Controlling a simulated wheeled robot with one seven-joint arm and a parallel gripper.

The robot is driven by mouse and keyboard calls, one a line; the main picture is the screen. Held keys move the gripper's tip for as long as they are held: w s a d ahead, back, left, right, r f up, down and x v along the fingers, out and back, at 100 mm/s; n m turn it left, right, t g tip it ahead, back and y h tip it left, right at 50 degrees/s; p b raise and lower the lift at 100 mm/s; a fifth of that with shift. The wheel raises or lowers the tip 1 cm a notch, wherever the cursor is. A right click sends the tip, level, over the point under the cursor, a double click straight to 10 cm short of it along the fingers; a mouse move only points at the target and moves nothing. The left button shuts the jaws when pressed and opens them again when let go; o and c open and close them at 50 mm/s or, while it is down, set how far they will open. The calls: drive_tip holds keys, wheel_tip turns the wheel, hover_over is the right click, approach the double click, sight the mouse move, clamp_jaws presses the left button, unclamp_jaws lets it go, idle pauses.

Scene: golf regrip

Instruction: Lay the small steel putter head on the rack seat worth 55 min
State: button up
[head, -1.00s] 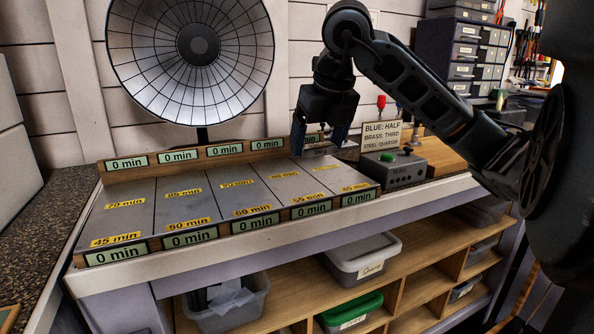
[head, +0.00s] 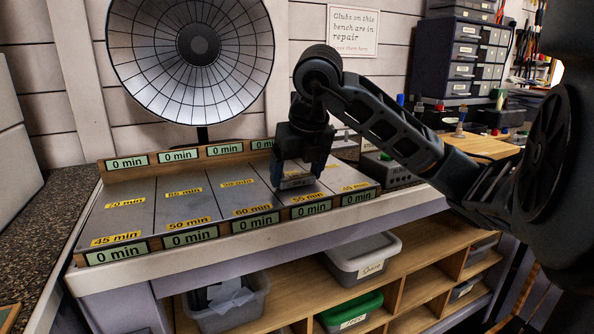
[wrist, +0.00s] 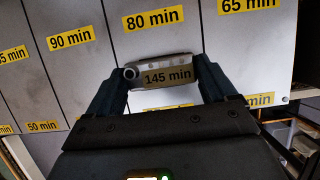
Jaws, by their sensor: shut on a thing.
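The steel putter head (wrist: 160,66) is a small grey bar with a round end and a "145 min" label, crosswise between my fingers in the wrist view. It also shows below the fingers in the head view (head: 296,182). My gripper (head: 294,176) is shut on it and points down over the fourth column of the rack. The 55 min seat (head: 308,197) is the front seat of that column; its yellow label shows just in front of the head. My gripper hides part of this seat. I cannot tell whether the head touches the surface.
The other visible seats look empty, and the readable displays (head: 311,209) show 0 min. Behind the head in the wrist view is the 80 min seat (wrist: 150,35). A grey button box (head: 388,170) stands right of the rack. A round dish (head: 195,60) stands behind it.

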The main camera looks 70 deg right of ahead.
drive_tip(key=shift+f, duration=0.1)
drive_tip(key=o, duration=1)
drive_tip(key=shift+r, duration=0.25)
drive_tip(key=p+v, duration=0.1)
drive_tip(key=v, duration=1)
drive_tip(key=shift+a+r+p, duration=0.15)
drive_tip(key=shift+r+p, duration=0.15)
drive_tip(key=shift+r, duration=0.05)
drive_tip(key=shift+s, duration=0.1)
